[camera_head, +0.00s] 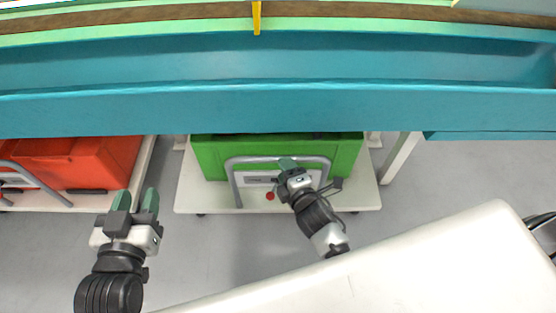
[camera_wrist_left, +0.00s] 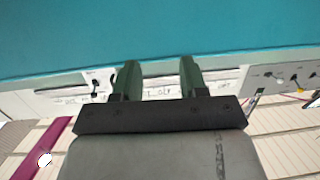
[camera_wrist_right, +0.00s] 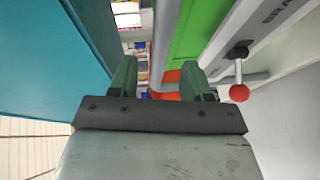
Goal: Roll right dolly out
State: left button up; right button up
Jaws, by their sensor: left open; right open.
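The right dolly (camera_head: 357,198) is a white wheeled platform under the teal bench, carrying a green crate (camera_head: 209,158) with a grey tubular handle (camera_head: 235,190) on its front. A red-knobbed lever (camera_wrist_right: 239,92) is beside the right finger. My left gripper (camera_head: 136,200) is open and empty, left of the dolly.
A red crate (camera_head: 105,160) on another white dolly (camera_head: 140,165) stands at the left under the teal bench (camera_head: 280,108). A bench leg (camera_head: 401,157) is right of the green crate.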

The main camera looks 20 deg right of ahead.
pick_arm(q)
jog(key=shift+w+d+r+t+h+b, duration=0.15)
jog(key=shift+r+t+h+b, duration=0.1)
jog(key=shift+r+t, duration=0.45)
jog(key=shift+s+d+r+t+h+b, duration=0.1)
jog(key=shift+d+r+t+h, duration=0.1)
jog(key=shift+r+t, duration=0.55)
jog(key=shift+w+d+r+t+h+b, duration=0.1)
jog(key=shift+r+t+h+b, duration=0.15)
jog(key=shift+r+t, duration=0.45)
pick_arm(e)
jog(key=shift+x, duration=2.6)
pick_arm(q)
jog(key=shift+r+g, duration=0.1)
jog(key=shift+g, duration=0.15)
pick_arm(e)
grip_shut()
